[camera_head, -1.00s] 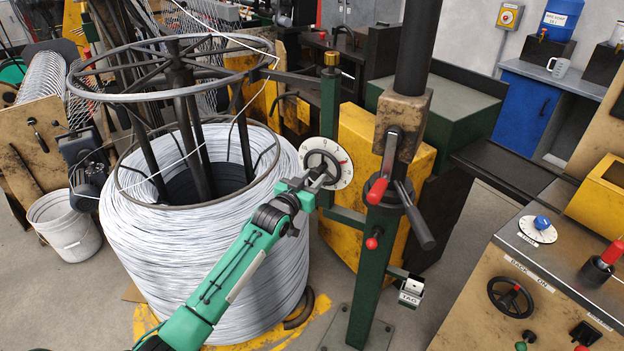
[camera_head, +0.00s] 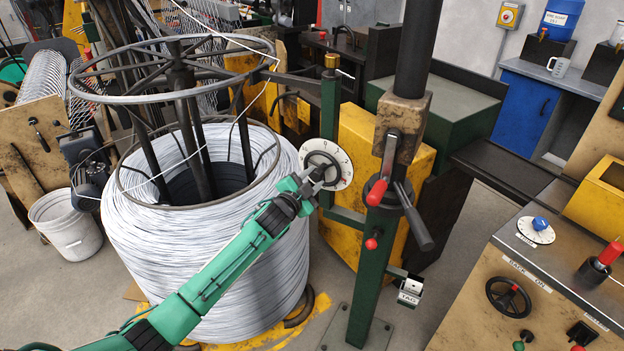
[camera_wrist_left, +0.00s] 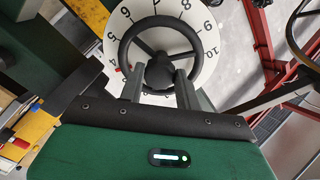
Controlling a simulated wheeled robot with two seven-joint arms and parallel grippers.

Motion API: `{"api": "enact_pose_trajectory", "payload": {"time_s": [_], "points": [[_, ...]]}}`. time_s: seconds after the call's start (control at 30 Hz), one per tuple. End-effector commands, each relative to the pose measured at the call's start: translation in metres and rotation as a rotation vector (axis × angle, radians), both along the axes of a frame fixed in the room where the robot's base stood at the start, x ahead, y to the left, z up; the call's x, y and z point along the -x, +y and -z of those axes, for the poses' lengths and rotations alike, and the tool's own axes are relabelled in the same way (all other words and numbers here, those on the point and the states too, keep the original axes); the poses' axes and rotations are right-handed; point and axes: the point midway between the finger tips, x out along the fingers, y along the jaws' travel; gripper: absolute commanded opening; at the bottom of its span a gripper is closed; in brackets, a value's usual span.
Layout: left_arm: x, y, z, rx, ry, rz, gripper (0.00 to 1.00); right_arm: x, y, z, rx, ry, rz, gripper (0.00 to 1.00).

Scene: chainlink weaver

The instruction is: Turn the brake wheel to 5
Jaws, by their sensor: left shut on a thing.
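The brake wheel (camera_head: 323,167) is a small black handwheel in front of a white round dial (camera_head: 346,160) beside the wire coil. My left gripper (camera_head: 314,178) is at the wheel, its arm reaching in from the lower left. In the left wrist view the two fingers sit on either side of the wheel's dark hub (camera_wrist_left: 160,72), shut on it. The dial (camera_wrist_left: 205,72) shows numbers from about 4 to 10 around the rim. A small red mark (camera_wrist_left: 118,69) shows at the wheel's left edge, close to the 4. The dial's bottom is mostly hidden by the gripper. My right gripper is out of view.
A large white wire coil (camera_head: 215,265) stands left of the wheel, under a round frame. A green post (camera_head: 375,270) with red-tipped levers stands close on the right. A control desk (camera_head: 515,300) with another black handwheel (camera_head: 508,297) is at the lower right.

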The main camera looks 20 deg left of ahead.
Motion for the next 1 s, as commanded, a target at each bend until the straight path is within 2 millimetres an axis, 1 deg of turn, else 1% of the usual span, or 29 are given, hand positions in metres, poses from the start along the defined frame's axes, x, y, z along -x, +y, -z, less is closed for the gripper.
{"api": "enact_pose_trajectory", "payload": {"time_s": [0.3, 0.5, 0.7, 1.0], "points": [[0.0001, -0.0002, -0.0010, -0.296, -0.058, 0.001, 0.11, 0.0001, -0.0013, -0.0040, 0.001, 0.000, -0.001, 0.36], [0.0001, -0.0007, -0.0009, -0.456, -0.089, 0.001, 0.11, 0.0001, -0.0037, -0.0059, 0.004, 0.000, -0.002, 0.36], [0.0001, -0.0005, -0.0012, -0.578, -0.113, 0.000, 0.11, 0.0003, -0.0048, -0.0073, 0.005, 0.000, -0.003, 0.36], [0.0001, -0.0007, -0.0010, -0.671, -0.132, 0.001, 0.11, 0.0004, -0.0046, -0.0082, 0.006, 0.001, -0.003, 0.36]]}}
